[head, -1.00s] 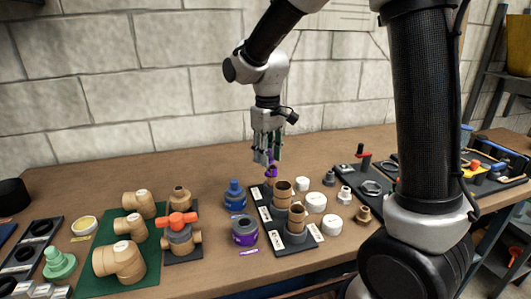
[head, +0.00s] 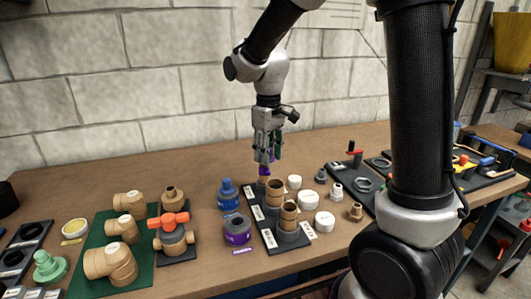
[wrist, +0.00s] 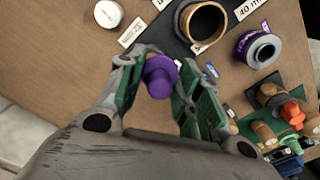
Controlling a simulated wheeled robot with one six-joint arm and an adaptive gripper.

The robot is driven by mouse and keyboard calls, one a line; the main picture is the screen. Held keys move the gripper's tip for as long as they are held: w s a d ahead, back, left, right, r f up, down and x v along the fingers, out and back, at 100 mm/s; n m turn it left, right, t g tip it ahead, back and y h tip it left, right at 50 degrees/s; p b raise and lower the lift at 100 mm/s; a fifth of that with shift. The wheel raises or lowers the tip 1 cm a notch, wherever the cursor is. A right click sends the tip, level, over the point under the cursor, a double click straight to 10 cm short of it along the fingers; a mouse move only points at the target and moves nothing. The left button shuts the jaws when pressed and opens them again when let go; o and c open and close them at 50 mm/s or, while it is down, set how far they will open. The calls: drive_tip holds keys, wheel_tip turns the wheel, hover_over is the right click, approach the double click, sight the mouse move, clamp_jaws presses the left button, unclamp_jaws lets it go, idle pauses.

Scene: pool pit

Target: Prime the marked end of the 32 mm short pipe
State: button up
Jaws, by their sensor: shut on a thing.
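My gripper (head: 267,156) points straight down and is shut on a purple-capped dauber (wrist: 160,76), gripped between green-padded fingers. In the head view the dauber's purple part (head: 264,171) is low, right at the top of the rearmost short tan pipe in the black rack (head: 268,232). Whether it touches that pipe is unclear. The dauber's lower end is hidden below its cap in the wrist view. Two larger tan pipes (head: 275,191) and (head: 289,214) stand upright in front. The purple primer tin (head: 237,231) is open, left of the rack. Size labels and end mark are unreadable on the rear pipe.
A blue can (head: 228,193) stands behind the tin. White caps (head: 324,222) and small fittings lie right of the rack. An orange-handled valve (head: 170,229) and tan elbows on a green mat (head: 146,274) are at left. Bare bench lies behind them.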

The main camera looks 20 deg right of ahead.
drive_tip(key=shift+d, duration=0.1)
drive_tip(key=shift+w+d, duration=0.1)
drive_tip(key=shift+d, duration=0.15)
drive_tip(key=shift+s+d, duration=0.1)
drive_tip(key=shift+s, duration=0.45)
drive_tip(key=shift+r, duration=3.5)
